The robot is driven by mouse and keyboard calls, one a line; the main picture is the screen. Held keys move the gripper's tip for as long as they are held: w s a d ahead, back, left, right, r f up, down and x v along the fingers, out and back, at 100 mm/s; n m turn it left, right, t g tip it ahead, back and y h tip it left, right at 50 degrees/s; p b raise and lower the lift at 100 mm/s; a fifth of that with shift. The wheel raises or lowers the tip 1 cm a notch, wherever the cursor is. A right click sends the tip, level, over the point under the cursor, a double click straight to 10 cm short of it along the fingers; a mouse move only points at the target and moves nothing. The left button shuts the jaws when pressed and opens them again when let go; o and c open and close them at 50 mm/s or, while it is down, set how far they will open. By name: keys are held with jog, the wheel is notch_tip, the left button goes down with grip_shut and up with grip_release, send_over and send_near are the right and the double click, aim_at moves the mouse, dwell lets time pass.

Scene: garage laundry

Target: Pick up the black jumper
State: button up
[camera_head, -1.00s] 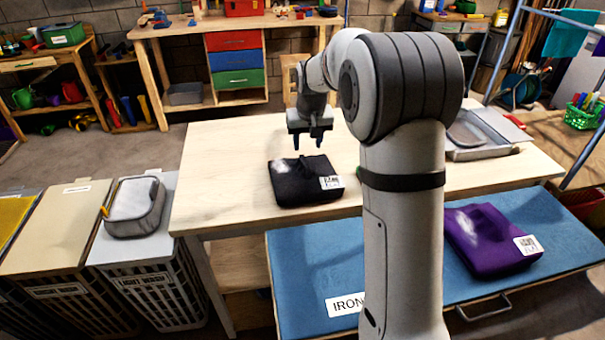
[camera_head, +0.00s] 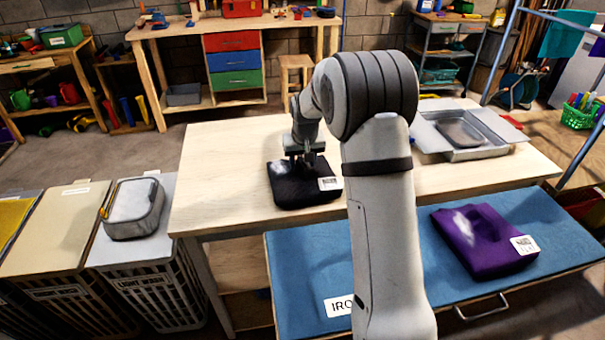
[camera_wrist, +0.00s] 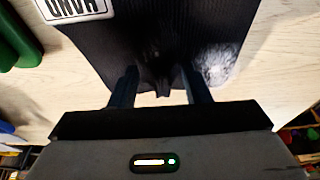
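The black jumper (camera_head: 297,193) lies folded on the light wooden table, with a white label at its right side and a pale patch at its left. My gripper (camera_head: 305,162) points down, low over the jumper's far part. The fingertips are at or just above the cloth; contact is hard to tell. The fingers have not closed on the fold.
A grey tray (camera_head: 488,150) stands at the table's right end. A purple folded garment (camera_head: 480,238) lies on the blue ironing surface (camera_head: 310,268) in front. Lidded baskets (camera_head: 60,232) stand left, one with a grey case (camera_head: 134,210) on top. The table left of the jumper is clear.

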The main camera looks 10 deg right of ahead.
grip_shut()
dwell(0.6)
